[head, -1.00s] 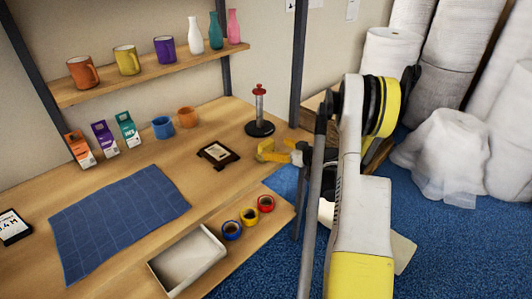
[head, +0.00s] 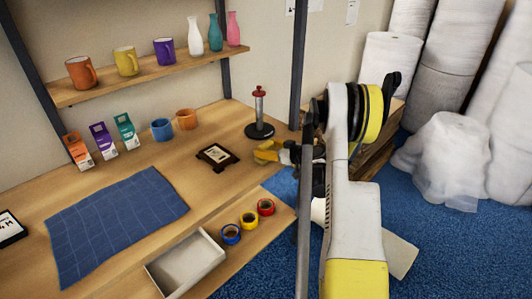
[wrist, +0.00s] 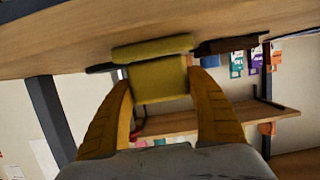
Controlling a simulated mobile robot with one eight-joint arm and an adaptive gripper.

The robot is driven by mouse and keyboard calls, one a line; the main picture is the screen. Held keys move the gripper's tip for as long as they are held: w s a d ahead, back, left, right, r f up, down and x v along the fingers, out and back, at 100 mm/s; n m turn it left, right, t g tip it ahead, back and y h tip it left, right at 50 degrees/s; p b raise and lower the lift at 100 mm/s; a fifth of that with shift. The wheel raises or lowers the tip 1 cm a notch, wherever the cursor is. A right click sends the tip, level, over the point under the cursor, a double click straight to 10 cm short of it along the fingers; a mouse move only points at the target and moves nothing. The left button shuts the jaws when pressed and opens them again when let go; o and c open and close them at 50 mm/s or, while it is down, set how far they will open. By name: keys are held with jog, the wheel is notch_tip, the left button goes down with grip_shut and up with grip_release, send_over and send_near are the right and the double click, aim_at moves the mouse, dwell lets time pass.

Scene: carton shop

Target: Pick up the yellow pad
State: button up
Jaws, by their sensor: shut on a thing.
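The yellow pad (wrist: 160,80) is a dull yellow block between the two yellow fingers in the wrist view, with a second yellow face or strip along its upper edge. My gripper (wrist: 162,92) is shut on it, one finger on each side. In the head view, my gripper (head: 268,153) is at the right end of the workbench, right of the dark framed card. There the pad cannot be told apart from the yellow fingers. I cannot tell whether the pad touches the bench.
The dark framed card (head: 217,155) and a red-topped stand on a black base (head: 259,130) are close to my gripper. A dark post (head: 299,65) rises at the bench's right end. Tape rolls (head: 249,218) and a white tray (head: 186,263) sit at the front.

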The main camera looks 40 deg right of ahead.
aim_at(267, 144)
jog(key=shift+r, duration=0.1)
notch_tip(267, 144, up, 5)
jog(key=shift+s+d+f+p, duration=0.1)
jog(key=shift+s+f+p, duration=0.1)
jog(key=shift+p, duration=0.85)
jog(key=s+d+r+p, duration=0.2)
jog(key=s+d+r, duration=0.3)
jog(key=s, duration=0.5)
jog(key=shift+d+r+p, duration=0.2)
jog(key=shift+r+p, duration=0.2)
jog(key=shift+r, duration=0.2)
jog(key=shift+o, duration=1.2)
jog(key=shift+c, duration=0.6)
jog(key=shift+w, duration=0.1)
